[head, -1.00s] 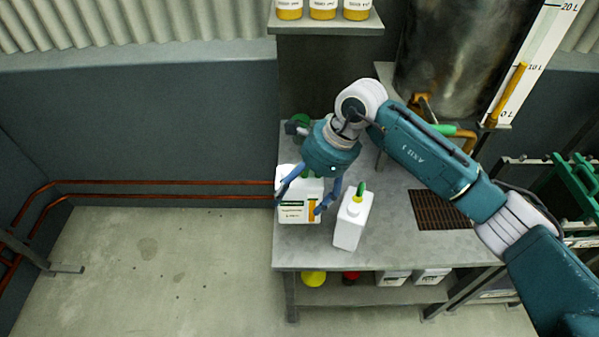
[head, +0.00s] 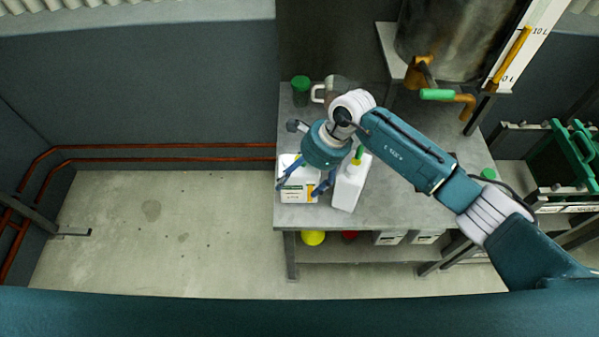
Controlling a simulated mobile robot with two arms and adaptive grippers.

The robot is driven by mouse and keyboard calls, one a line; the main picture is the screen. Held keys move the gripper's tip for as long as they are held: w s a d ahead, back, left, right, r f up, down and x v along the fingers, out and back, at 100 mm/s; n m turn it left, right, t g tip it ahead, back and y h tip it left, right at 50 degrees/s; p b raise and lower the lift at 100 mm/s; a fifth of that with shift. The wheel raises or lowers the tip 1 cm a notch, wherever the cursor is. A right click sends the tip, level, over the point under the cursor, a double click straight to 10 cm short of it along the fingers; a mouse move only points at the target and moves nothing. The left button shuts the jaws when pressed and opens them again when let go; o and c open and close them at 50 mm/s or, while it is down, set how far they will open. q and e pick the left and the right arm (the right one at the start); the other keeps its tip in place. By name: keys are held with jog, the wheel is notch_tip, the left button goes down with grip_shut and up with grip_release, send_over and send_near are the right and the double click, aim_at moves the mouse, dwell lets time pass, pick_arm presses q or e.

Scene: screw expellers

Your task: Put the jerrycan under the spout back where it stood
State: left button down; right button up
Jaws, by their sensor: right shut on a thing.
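A white jerrycan (head: 289,191) with a label and an amber strip is at the left front of the grey bench. My right gripper (head: 306,184) has come down over it from above, its blue fingers shut on it. I cannot tell whether its base touches the bench. A second white jerrycan (head: 349,188) with a green cap stands just to its right. The brass spout (head: 464,106) with a green handle projects from the metal tank (head: 445,40) at the back right. My left gripper is out of view.
A green-lidded jar (head: 300,91) and a clear jug (head: 318,93) stand at the back left of the bench (head: 400,212). A small green item (head: 488,174) lies near the right edge. The floor at left is clear.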

jog(key=o, duration=2)
jog(key=shift+r, duration=0.1)
jog(key=shift+d+r, duration=0.25)
jog(key=b+v, duration=0.3)
jog(key=v, duration=0.7)
jog(key=shift+r, duration=0.25)
jog(key=shift+s+d+r, duration=0.1)
jog(key=shift+d+r, duration=0.05)
jog(key=shift+r, duration=0.25)
